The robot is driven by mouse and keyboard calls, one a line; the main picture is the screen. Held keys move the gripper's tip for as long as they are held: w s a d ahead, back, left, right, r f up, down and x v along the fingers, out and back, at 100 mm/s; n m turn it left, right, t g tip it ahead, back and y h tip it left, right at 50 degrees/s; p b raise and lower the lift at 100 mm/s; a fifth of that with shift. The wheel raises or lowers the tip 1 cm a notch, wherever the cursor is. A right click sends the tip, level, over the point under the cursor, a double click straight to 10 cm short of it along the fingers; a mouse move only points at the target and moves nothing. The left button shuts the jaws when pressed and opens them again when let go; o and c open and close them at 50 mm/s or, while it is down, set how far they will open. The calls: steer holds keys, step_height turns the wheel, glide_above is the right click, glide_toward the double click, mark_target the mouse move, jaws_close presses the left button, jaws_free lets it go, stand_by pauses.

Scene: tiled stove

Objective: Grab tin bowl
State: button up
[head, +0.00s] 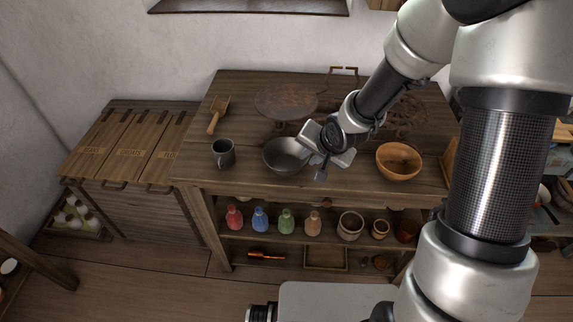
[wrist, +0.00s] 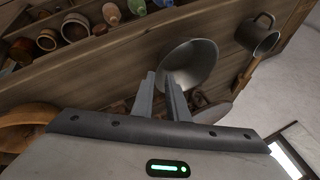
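The grey tin bowl (head: 281,157) stands upright near the front edge of the wooden table, left of my gripper (head: 315,164). In the wrist view the tin bowl (wrist: 197,65) is just beyond the fingertips of my gripper (wrist: 161,76). The two fingers are apart with a gap between them. One finger overlaps the near part of the bowl in the picture and the other is outside its rim. I cannot tell whether either touches the bowl. The gripper body hides a little of the bowl's right side in the head view.
A dark mug (head: 223,153) stands left of the bowl, with a wooden scoop (head: 217,115) behind it. A wooden bowl (head: 399,161) is to the right. A round brown board (head: 286,101) is behind. Bottles and pots line the shelf (head: 268,237) below.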

mark_target(306, 161)
steer(key=b+x, duration=0.1)
steer(key=x, duration=0.4)
steer(key=shift+s+d+f, duration=0.1)
steer(key=shift+s, duration=0.15)
steer(key=shift+w+f+b, duration=0.3)
jaws_close()
